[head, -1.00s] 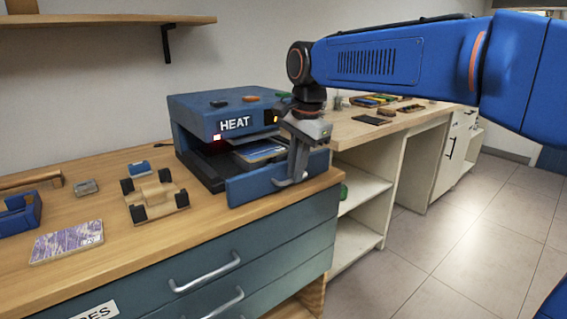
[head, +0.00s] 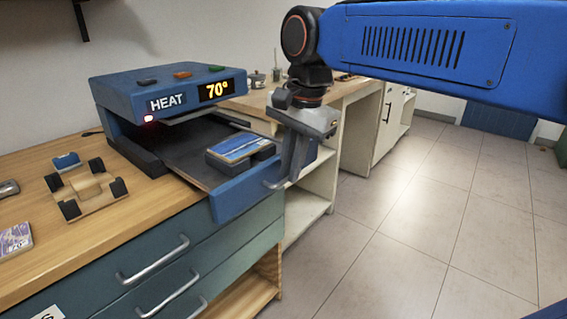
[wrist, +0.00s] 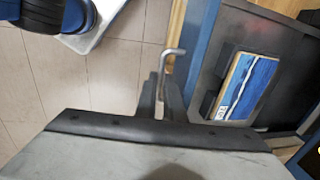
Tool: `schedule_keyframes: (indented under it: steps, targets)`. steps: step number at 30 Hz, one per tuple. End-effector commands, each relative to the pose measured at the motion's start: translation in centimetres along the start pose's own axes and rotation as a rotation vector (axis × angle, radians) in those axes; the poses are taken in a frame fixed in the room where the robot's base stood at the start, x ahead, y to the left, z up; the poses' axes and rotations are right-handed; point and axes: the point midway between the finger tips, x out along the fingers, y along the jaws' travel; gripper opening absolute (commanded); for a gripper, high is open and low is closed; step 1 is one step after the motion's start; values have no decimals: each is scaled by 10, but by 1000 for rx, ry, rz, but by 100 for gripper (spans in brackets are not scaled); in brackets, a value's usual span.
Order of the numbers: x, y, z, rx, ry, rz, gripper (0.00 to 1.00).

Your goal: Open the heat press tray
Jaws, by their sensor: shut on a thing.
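The blue heat press (head: 160,95) stands on the wooden counter, its display reading 70°. Its tray (head: 180,150) is pulled well out toward the front, with the blue front panel (head: 240,194) past the counter's edge. A blue-and-white striped board (head: 236,147) lies on dark blocks in the tray; it also shows in the wrist view (wrist: 246,88). My gripper (head: 283,182) is at the tray's front, shut on the tray handle (head: 273,186). In the wrist view the metal handle (wrist: 171,54) runs down between the fingers, whose tips are partly hidden.
Drawers with metal handles (head: 152,260) are below the tray. Open tiled floor (head: 400,230) lies to the right.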

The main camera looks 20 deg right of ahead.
Motion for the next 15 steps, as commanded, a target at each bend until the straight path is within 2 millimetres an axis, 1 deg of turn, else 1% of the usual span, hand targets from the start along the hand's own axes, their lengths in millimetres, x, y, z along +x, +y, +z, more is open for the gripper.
schedule_keyframes:
  steps: [9,10,11,12,15]
  targets:
    - [-1,0,0,0,1,-2,0]
    - [-1,0,0,0,1,-2,16]
    - [-1,0,0,0,1,-2,23]
    - [-1,0,0,0,1,-2,27]
    - [-1,0,0,0,1,-2,27]
